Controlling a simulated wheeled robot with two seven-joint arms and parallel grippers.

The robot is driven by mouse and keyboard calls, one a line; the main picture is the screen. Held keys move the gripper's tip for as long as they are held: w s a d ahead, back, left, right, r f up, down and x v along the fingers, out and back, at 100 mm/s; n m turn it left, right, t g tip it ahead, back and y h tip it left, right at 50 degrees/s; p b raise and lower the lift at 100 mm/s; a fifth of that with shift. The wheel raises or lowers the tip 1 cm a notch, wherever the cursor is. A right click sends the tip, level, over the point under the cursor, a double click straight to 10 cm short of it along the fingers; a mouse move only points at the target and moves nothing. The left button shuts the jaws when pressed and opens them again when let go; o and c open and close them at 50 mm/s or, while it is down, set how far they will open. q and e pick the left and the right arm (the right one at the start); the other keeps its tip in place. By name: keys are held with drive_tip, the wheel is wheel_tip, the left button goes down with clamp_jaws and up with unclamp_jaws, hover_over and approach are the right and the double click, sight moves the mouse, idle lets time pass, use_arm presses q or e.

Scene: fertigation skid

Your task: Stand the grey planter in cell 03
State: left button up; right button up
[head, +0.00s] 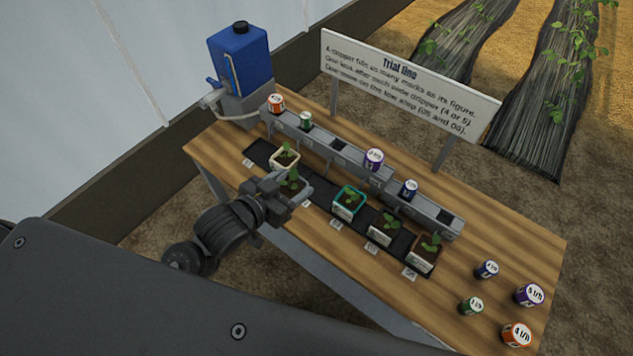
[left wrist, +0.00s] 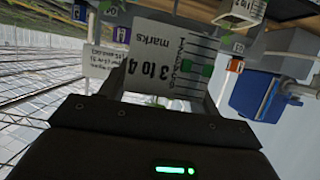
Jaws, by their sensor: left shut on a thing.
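My left gripper (head: 293,193) reaches in from the left and is shut on the grey planter, which holds a small green plant (head: 291,176). In the left wrist view the planter's pale label face (left wrist: 170,62) fills the space between the fingers, with "3 to 4 marks" and a green-marked scale. The planter is at the front of the black tray (head: 258,152), between the cream planter (head: 284,161) and the teal planter (head: 348,203). A gap, partly hidden, lies there in the row. Cell numbers are too small to read. My right gripper is out of view.
A grey stepped rail (head: 328,146) with several drippers runs behind. Loose drippers, including a purple one (head: 529,294), lie at right. A blue tank (head: 240,58) stands behind left.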

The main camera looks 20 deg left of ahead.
use_arm(q)
drive_tip(key=w+d+f+b, duration=0.1)
drive_tip(key=w+f+b, duration=0.2)
drive_tip(key=w, duration=0.1)
drive_tip(key=w+f+b, duration=0.3)
drive_tip(key=w+b, duration=0.1)
drive_tip(key=w+d+f+b, duration=0.1)
drive_tip(key=w+f+b, duration=0.2)
drive_tip(key=w, duration=0.1)
drive_tip(key=shift+d+f, duration=0.15)
drive_tip(key=shift+d, duration=0.2)
drive_tip(key=f+b, duration=0.2)
drive_tip(key=b, duration=0.1)
drive_tip(key=shift+w, duration=0.25)
drive_tip(key=shift+f+b, duration=0.75)
drive_tip(key=shift+b, duration=0.3)
drive_tip(key=shift+r, duration=0.15)
drive_tip(key=shift+f, duration=0.25)
drive_tip(key=o, duration=1)
